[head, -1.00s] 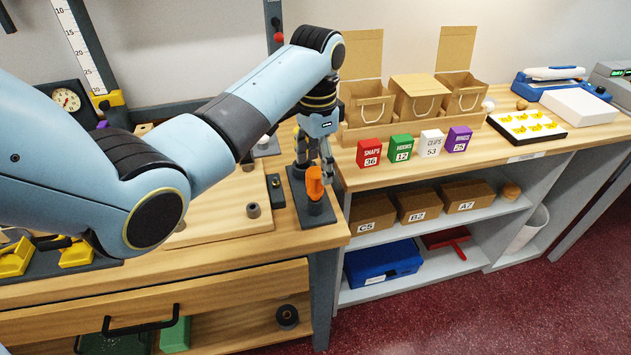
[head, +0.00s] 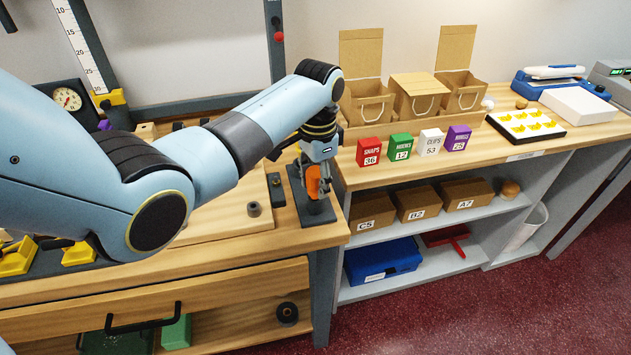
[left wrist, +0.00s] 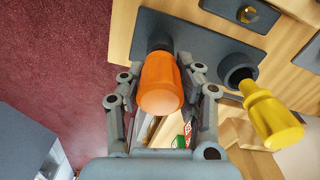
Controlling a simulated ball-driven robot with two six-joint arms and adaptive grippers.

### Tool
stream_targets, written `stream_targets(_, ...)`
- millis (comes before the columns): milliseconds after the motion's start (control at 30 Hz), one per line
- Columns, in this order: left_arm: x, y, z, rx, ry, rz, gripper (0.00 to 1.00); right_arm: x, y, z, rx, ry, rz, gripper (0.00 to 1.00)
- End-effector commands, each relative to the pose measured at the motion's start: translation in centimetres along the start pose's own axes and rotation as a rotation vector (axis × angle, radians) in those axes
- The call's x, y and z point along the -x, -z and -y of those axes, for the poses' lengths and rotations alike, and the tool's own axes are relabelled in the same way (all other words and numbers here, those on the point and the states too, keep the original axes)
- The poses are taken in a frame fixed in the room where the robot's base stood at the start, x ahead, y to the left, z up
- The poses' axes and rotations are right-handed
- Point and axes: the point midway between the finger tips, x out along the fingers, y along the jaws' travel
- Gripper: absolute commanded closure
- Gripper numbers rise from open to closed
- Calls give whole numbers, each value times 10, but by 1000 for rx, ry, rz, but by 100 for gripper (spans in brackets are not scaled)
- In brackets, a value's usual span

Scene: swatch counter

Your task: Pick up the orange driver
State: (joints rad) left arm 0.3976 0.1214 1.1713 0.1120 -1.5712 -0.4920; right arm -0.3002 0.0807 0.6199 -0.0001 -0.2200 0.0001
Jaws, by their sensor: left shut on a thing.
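The orange driver (head: 313,181) stands upright in a dark holder (head: 313,213) at the right end of the wooden bench. My left gripper (head: 318,184) is down over it, with its fingers on either side of the orange handle. In the left wrist view the orange driver (left wrist: 160,83) lies between the two fingers of my left gripper (left wrist: 161,100), which is shut on it. The driver's lower end still meets the dark holder plate (left wrist: 180,38). My right gripper is in neither view.
A yellow driver (left wrist: 270,117) leans beside the orange one in the left wrist view, near a dark round socket (left wrist: 238,70). Small labelled boxes, such as the red one (head: 368,151), stand on the counter to the right. A grey ring (head: 254,209) lies on the bench.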

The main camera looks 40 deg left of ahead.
Motion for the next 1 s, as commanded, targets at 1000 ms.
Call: stream_targets(1000,88,51,-67,-2,-3,-5,96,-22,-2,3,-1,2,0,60)
